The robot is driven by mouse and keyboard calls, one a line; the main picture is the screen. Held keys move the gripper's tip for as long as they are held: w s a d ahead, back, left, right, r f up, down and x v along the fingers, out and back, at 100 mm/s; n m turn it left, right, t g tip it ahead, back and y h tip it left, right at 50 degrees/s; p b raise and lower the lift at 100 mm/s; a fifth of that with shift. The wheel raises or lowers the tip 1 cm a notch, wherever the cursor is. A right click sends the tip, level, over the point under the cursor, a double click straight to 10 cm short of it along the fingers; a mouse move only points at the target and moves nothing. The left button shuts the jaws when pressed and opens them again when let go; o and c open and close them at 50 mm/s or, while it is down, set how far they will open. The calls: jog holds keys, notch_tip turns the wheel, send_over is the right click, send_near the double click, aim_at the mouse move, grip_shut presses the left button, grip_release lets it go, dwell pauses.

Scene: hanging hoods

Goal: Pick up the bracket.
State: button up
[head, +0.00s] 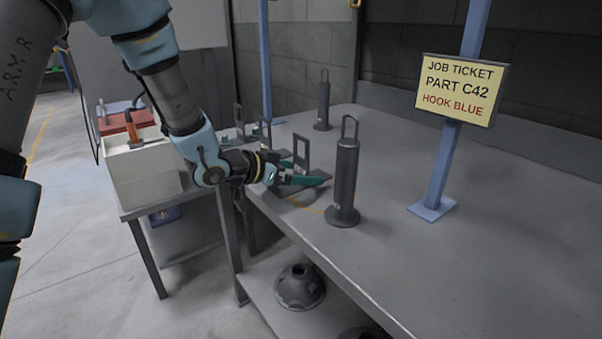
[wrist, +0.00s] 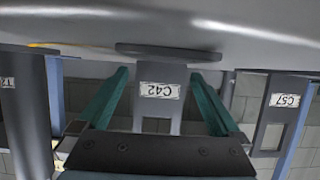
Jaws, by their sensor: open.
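The bracket is a grey upright plate with a window and a flat foot, standing on the bench (head: 301,152). In the wrist view, which is upside down, the bracket (wrist: 160,107) carries a label reading C42. My gripper (head: 308,173) is open, with its teal fingers low around the bracket. In the wrist view my gripper (wrist: 160,76) has one finger on each side of the plate, with a visible gap on both sides. The job ticket (head: 460,88) reads "PART C42, HOOK BLUE". My fingers partly hide the bracket's lower part in the head view.
A tall dark cylinder with a loop (head: 345,180) stands close right of my gripper; another (head: 324,105) stands farther back. A bracket labelled C57 (wrist: 284,98) shows beside C42. A blue post (head: 447,160) rises from the bench. The bench's right side (head: 480,250) is clear.

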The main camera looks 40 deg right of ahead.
jog(key=shift+d, duration=0.1)
jog(key=shift+c, duration=0.2)
grip_shut()
dwell(0.5)
